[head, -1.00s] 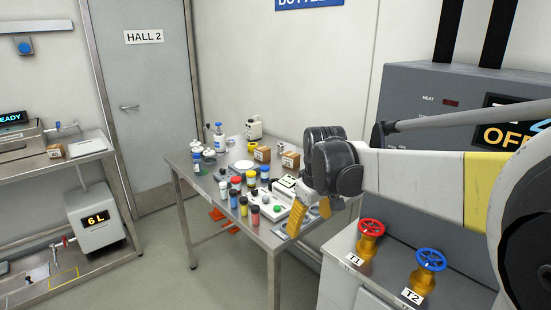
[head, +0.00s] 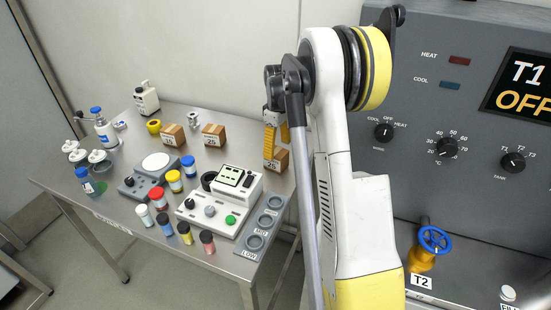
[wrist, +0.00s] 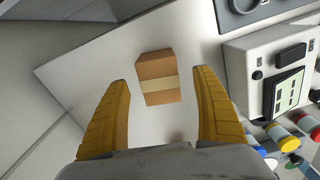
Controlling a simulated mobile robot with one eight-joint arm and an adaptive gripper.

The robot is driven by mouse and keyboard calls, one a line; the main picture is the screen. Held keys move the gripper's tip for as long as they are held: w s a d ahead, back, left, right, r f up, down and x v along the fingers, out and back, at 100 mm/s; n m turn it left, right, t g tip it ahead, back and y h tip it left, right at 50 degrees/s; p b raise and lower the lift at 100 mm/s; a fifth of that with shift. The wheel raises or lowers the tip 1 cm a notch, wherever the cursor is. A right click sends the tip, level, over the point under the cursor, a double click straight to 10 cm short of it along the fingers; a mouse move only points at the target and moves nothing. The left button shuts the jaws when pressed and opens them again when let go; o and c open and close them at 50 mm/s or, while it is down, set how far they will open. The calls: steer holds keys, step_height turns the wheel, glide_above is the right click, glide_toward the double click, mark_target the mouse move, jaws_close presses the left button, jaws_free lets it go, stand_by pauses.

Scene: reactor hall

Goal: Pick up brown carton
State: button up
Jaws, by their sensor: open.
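A brown carton (head: 278,160) stands at the right end of the steel table in the head view, partly hidden behind my gripper (head: 276,138). In the wrist view this brown carton (wrist: 158,85) has a pale tape band and lies between my two yellow fingers (wrist: 159,78), near their tips. My gripper is open, with a gap on each side of the carton, and points down above it. Two similar brown cartons, one at the left (head: 172,135) and one nearer the middle (head: 213,135), stand further left on the table.
A white instrument (head: 220,195) and a grey tray with round wells (head: 262,225) stand in front of the carton. Several coloured jars (head: 174,181) and a scale (head: 150,172) are further left. A grey control panel (head: 450,140) rises at the right.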

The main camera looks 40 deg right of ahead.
mark_target(276, 162)
steer(key=f+b, duration=0.1)
steer(key=f, duration=0.4)
steer(key=f+b, duration=0.1)
steer(key=f, duration=0.1)
steer(key=shift+w+f+b, duration=0.15)
steer(key=shift+w+b, duration=0.15)
steer(key=shift+b, duration=0.05)
steer(key=c, duration=1.3)
